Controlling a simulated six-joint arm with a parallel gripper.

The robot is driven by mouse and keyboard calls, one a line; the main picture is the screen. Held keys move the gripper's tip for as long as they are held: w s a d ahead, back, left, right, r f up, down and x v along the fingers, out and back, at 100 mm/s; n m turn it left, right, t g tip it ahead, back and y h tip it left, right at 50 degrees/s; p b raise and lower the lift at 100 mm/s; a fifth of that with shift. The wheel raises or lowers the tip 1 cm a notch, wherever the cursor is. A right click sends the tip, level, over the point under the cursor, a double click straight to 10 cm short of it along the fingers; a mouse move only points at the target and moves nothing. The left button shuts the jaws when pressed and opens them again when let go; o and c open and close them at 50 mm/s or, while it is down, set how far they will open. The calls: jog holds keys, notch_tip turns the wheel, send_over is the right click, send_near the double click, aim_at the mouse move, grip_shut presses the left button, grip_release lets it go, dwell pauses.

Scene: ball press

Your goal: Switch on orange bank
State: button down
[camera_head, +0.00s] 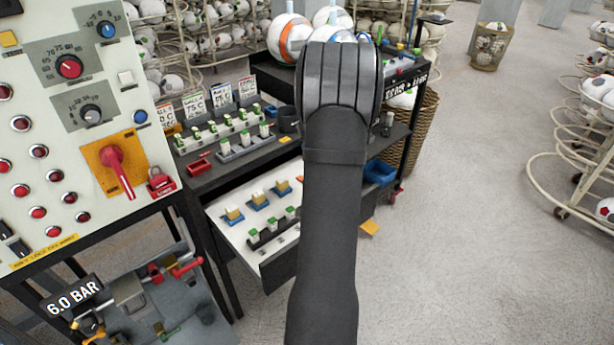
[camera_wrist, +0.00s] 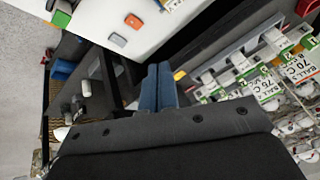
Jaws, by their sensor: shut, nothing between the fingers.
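My gripper (camera_wrist: 158,88) shows in the wrist view as two blue-grey fingers pressed together, with nothing between them. In the head view my arm hides it. No label shows which is the orange bank, and my arm hides part of the drawer.
A control panel (camera_head: 70,130) with knobs, red buttons and a red-handled switch on an orange plate (camera_head: 110,165) stands at left.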

jog(key=w+d+f+n+t+y, duration=0.1)
jog(key=d+f+n, duration=0.2)
jog(key=f+n, duration=0.2)
jog(key=shift+d, duration=0.2)
jog(key=shift+f, duration=0.15)
jog(key=x, duration=0.9)
jog(key=shift+w, duration=0.15)
notch_tip(320, 180, down, 3)
jog(key=shift+w+a+f, duration=0.1)
jog(key=shift+f, duration=0.7)
